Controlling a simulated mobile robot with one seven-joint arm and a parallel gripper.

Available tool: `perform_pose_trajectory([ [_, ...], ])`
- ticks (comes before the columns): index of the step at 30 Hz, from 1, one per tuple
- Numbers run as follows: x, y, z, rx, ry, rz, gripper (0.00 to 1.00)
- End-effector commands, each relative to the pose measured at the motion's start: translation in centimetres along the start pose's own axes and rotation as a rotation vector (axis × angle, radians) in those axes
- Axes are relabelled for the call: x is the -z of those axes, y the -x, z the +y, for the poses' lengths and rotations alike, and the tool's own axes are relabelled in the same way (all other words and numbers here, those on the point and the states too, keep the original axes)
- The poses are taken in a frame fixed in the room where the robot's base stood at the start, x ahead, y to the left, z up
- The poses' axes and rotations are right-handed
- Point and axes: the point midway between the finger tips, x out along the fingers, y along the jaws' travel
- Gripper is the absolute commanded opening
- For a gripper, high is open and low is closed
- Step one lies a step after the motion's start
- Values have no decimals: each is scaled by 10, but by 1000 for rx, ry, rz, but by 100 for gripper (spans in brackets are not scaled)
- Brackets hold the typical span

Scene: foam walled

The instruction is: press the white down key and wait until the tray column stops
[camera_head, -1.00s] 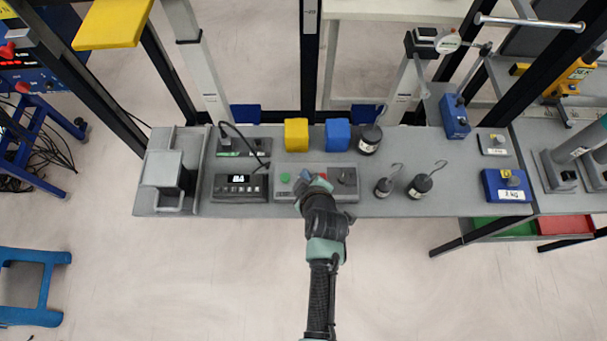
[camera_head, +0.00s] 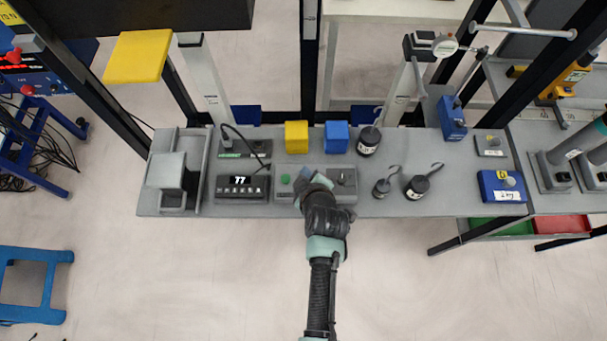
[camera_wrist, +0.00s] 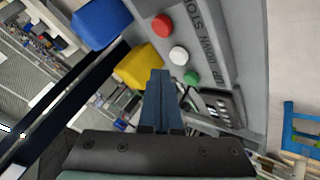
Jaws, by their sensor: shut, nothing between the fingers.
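The control panel (camera_head: 343,190) lies on the bench, with a green key (camera_head: 285,179) at its left. In the wrist view the white down key (camera_wrist: 178,55) sits between the red stop key (camera_wrist: 162,25) and the green up key (camera_wrist: 191,77). My gripper (camera_wrist: 160,73) is shut and empty, its tips by the white key; I cannot tell whether they touch it. In the head view my gripper (camera_head: 303,184) covers the white key. The yellow tray (camera_head: 138,56) is at the upper left. The display (camera_head: 240,181) reads 77.
A yellow block (camera_head: 296,136) and a blue block (camera_head: 337,136) stand just behind the panel. Hooked weights (camera_head: 417,187) stand to its right. A grey holder (camera_head: 172,175) is at the bench's left end. The floor in front is clear.

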Motion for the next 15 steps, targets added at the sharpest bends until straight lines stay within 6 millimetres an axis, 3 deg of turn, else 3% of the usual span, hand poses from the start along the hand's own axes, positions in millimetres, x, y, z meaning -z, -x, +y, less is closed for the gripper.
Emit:
perform_pose_trajectory([
  [9,19,26,19,-1,1,0,0],
  [15,22,30,22,0,0,0,0],
])
